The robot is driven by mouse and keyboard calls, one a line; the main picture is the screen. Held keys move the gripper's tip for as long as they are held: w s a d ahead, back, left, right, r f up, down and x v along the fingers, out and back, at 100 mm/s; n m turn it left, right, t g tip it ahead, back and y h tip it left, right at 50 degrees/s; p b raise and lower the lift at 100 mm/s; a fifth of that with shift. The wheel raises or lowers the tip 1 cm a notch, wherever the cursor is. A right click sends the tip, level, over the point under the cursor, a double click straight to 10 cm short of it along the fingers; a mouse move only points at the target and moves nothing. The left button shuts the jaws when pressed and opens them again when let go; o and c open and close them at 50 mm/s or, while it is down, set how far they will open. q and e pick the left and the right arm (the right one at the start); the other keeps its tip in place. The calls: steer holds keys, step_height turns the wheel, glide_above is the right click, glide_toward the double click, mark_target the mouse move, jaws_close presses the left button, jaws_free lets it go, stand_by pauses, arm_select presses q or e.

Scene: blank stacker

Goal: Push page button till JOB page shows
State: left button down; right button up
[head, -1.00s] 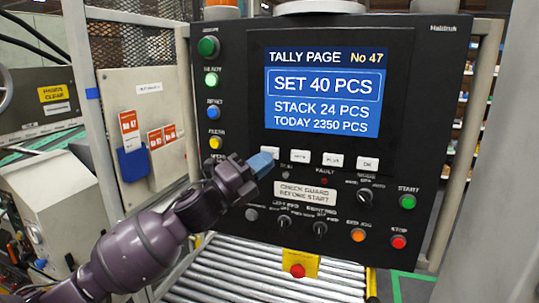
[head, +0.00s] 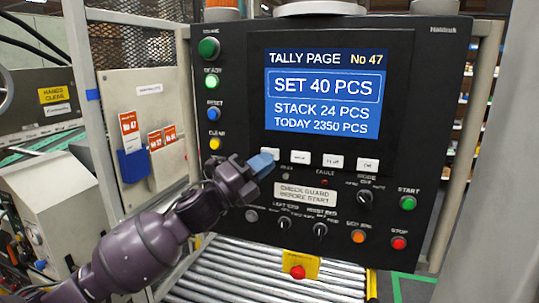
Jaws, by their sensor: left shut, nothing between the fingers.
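The screen (head: 325,93) on the black control panel reads TALLY PAGE No 47, SET 40 PCS, STACK 24 PCS, TODAY 2350 PCS. Under it is a row of white buttons. The leftmost button (head: 270,152) is partly covered by my left gripper (head: 261,163), which has blue fingertips and is shut and empty. The fingertips are at or just in front of this button's lower edge; I cannot tell if they touch. Another white button (head: 301,158) is just to the right. The labels are too small to read surely. My right gripper is not in view.
Below the buttons are a CHECK GUARD BEFORE START plate (head: 305,193), selector knobs, a green START button (head: 407,203) and a red STOP button (head: 399,243). A red button on a yellow box (head: 298,271) hangs above the rollers (head: 250,275). Coloured buttons line the panel's left side.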

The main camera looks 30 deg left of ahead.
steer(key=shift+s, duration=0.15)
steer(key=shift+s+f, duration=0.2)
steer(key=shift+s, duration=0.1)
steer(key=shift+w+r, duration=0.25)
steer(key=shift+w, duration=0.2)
arm_select(q)
steer(key=shift+w+a, duration=0.1)
steer(key=shift+w, duration=0.3)
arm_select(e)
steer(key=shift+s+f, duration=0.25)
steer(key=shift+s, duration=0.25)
arm_select(q)
steer(key=shift+w, duration=0.2)
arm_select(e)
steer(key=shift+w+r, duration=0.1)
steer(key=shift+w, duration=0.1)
